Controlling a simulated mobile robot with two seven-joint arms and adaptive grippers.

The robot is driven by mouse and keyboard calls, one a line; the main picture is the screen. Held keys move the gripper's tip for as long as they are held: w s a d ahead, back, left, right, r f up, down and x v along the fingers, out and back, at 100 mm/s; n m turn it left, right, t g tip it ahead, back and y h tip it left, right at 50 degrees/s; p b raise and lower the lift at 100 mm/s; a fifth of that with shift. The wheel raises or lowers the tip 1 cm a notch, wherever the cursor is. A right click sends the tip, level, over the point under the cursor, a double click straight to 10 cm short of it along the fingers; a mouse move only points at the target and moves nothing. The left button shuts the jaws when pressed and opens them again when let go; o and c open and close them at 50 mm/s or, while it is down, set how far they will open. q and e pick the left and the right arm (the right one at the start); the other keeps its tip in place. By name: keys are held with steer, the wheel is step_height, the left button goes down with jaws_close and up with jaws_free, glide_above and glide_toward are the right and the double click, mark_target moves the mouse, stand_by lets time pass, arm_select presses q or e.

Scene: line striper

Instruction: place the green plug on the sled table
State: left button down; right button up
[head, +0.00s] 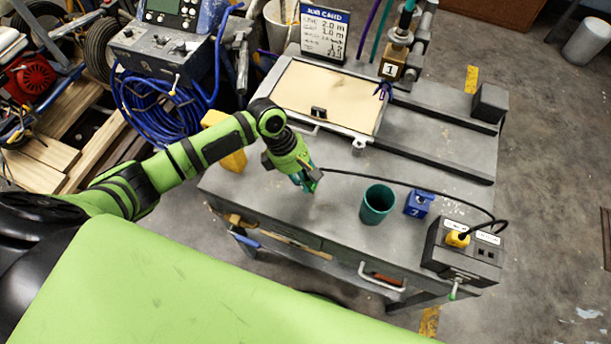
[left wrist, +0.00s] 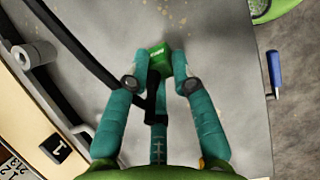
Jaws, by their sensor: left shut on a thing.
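My left gripper (head: 306,182) is over the front left part of the grey sled table (head: 335,213). It is shut on the green plug (left wrist: 153,57), which shows between the teal fingertips in the left wrist view. In the head view the plug is mostly hidden by the fingers. A black cord runs from the gripper across the table to the black outlet box (head: 460,251) at the right. I cannot tell whether the plug touches the tabletop. My right gripper is not in view.
A teal cup (head: 377,204) and a blue block (head: 418,204) stand right of the gripper. A yellow block (head: 232,160) is at the table's left edge. A tan panel (head: 325,95) and dark rails lie behind. Bare tabletop lies between gripper and cup.

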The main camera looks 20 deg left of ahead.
arm_select(q)
steer(key=c, duration=1)
jaws_free()
steer(key=shift+c, duration=0.2)
steer(key=v, duration=1.2)
steer(key=shift+b, duration=0.4)
